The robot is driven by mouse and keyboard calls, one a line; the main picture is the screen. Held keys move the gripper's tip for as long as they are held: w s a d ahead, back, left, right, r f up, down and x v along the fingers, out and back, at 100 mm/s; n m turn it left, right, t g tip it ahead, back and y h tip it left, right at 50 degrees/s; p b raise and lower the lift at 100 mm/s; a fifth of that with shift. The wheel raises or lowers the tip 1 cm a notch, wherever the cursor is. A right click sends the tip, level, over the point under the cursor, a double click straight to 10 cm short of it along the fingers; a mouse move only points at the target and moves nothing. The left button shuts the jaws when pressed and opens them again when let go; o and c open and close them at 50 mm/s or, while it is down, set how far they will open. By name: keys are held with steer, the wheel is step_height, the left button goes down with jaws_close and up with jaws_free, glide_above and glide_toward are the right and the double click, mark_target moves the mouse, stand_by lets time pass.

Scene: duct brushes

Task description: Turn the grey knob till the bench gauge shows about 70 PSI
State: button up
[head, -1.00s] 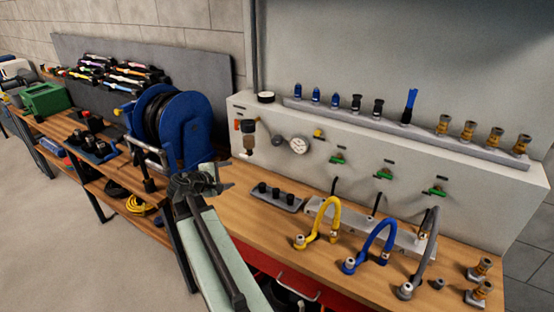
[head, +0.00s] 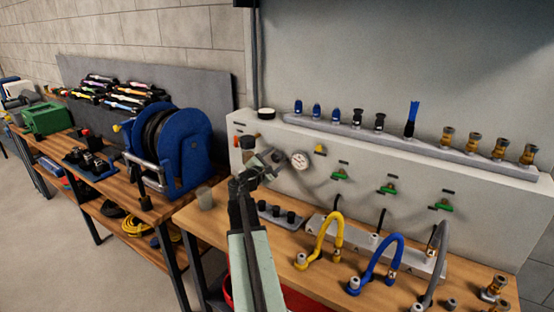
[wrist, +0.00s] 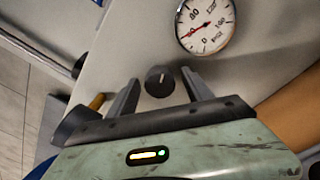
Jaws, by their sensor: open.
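The bench gauge (head: 299,159) is a round white dial on the pale panel. In the wrist view the gauge (wrist: 205,24) shows tilted, with a red needle pointing to the lower left, at the low part of the scale; the exact reading is too small to tell. The dark grey knob (wrist: 159,81) sits on the panel below and left of the gauge, its light mark near vertical. My gripper (wrist: 159,88) is open, one finger on each side of the knob, with visible gaps. In the head view my gripper (head: 265,165) is at the panel and hides the knob.
A red-and-dark fitting (head: 240,138) is left of my gripper. A yellow part (head: 320,150) and green valves (head: 341,174) are to the right. Below are a tray of black parts (head: 278,213) and yellow (head: 326,235) and blue (head: 377,262) hoses. A blue reel (head: 180,150) stands left.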

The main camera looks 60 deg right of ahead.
steer(key=shift+d, duration=0.1)
steer(key=c, duration=1.1)
steer(key=shift+d, duration=0.25)
jaws_close()
steer(key=shift+a, duration=0.2)
steer(key=shift+m, duration=1.4)
steer(key=m, duration=0.3)
steer(key=shift+a+m+b, duration=0.1)
steer(key=shift+m+b, duration=0.2)
steer(key=shift+b, duration=0.05)
steer(key=shift+m, duration=1.7)
steer(key=shift+m+g, duration=0.3)
